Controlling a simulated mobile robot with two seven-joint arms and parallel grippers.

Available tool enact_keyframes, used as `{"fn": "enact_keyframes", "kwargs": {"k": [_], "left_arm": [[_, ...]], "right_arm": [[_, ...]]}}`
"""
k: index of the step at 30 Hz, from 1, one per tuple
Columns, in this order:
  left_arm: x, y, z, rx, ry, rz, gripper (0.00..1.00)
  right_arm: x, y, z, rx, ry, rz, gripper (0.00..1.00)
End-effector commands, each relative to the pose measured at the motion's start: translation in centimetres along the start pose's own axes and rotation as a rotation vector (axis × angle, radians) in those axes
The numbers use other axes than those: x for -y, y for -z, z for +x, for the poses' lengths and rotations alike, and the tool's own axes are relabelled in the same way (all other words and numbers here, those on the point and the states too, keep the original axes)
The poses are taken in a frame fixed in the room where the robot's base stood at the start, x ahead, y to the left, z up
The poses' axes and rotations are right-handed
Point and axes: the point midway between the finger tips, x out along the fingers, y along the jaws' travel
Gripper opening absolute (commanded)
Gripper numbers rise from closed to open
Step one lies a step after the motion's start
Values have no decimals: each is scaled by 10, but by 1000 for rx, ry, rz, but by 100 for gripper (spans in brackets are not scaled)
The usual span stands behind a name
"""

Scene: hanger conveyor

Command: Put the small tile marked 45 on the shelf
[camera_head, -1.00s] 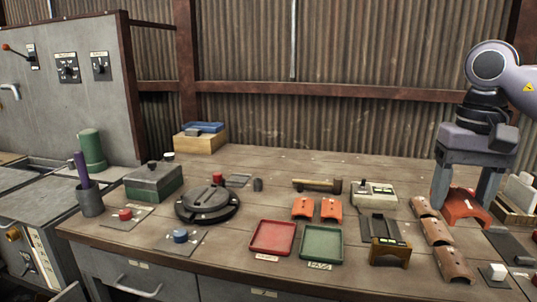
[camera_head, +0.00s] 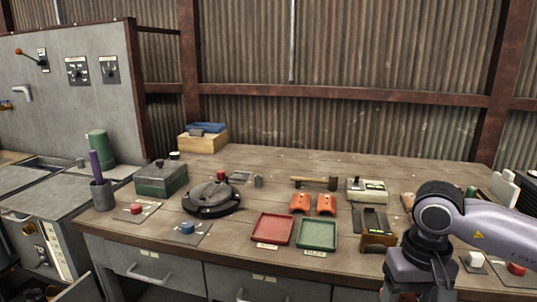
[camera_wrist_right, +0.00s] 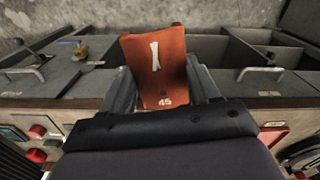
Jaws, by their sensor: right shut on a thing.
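An orange curved tile (camera_wrist_right: 157,65) with a white mark and the number 45 is between the fingers of my right gripper (camera_wrist_right: 160,88) in the right wrist view. The gripper is shut on it, the number close to the palm. In the head view my right arm reaches in from the right and points down at the bench's front edge; its fingers and the tile are out of sight there. I cannot make out which part of the scene is the shelf. My left gripper is not in view.
Two orange tiles (camera_head: 300,203) lie on the bench (camera_head: 270,165) behind a red tray (camera_head: 272,229) and a green tray (camera_head: 317,234). Drawer handles (camera_wrist_right: 262,72) and dark open compartments (camera_wrist_right: 285,52) show beyond the held tile. The bench's back middle is clear.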

Motion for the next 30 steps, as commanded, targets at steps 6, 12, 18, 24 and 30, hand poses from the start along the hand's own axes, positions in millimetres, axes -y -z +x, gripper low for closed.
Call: {"fn": "enact_keyframes", "kwargs": {"k": [6,12,18,24,30], "left_arm": [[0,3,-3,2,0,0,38],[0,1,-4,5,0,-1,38],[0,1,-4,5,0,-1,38],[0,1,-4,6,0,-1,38],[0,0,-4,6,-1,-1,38]], "right_arm": [[16,-22,27,-1,1,-48,28],[17,-25,30,-2,0,-52,28],[18,-24,31,-2,1,-52,28],[17,-24,30,-3,0,-52,28],[17,-24,30,-2,0,-51,28]]}}
